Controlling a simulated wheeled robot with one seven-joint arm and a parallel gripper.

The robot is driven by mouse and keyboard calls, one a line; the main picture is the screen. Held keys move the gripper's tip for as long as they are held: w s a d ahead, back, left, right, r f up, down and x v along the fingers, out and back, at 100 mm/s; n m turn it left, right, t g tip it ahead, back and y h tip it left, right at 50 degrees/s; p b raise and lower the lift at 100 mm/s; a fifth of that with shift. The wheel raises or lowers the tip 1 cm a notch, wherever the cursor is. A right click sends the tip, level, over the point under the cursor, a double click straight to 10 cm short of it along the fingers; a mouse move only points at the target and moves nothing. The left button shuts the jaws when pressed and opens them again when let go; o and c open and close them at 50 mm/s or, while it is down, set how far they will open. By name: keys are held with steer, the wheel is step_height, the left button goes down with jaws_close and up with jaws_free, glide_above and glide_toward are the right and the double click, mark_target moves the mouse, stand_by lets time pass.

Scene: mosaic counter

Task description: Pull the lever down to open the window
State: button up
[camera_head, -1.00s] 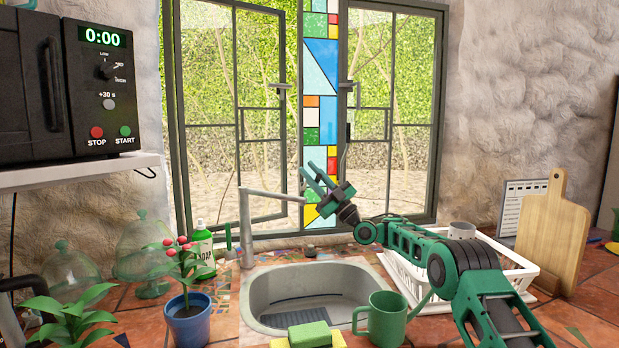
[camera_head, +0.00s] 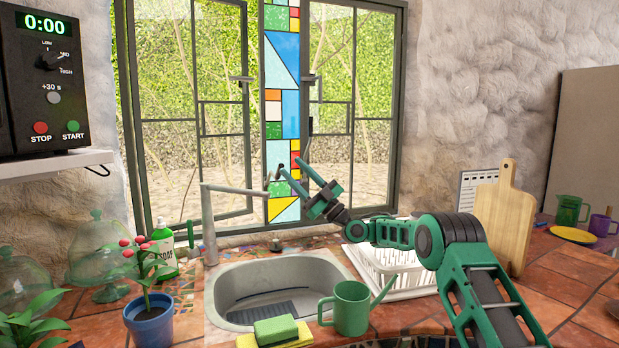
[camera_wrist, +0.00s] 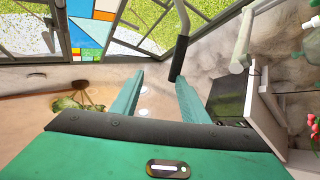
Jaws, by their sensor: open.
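The window (camera_head: 352,125) has dark metal frames, with a stained-glass strip (camera_head: 282,110) between its two panes. A dark lever (camera_head: 309,127) hangs on the inner edge of the right pane. It also shows in the wrist view (camera_wrist: 180,50), its lower end just beyond my fingertips and nearer the right finger. My gripper (camera_head: 291,165) is open and empty, below the lever in the head view. Its two green fingers show in the wrist view (camera_wrist: 160,78). Contact with the lever cannot be told.
A faucet (camera_head: 208,225) rises left of my gripper, over the sink (camera_head: 230,288). A green watering can (camera_head: 351,308), sponge (camera_head: 276,331) and potted plant (camera_head: 150,320) stand in front. A white dish rack (camera_head: 400,285) and cutting board (camera_head: 503,225) are at right.

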steer(key=d, duration=0.1)
steer(key=s+d, duration=0.1)
steer(key=d, duration=0.2)
steer(key=shift+s+d, duration=0.25)
steer(key=shift+s, duration=0.15)
steer(key=shift+c, duration=0.5)
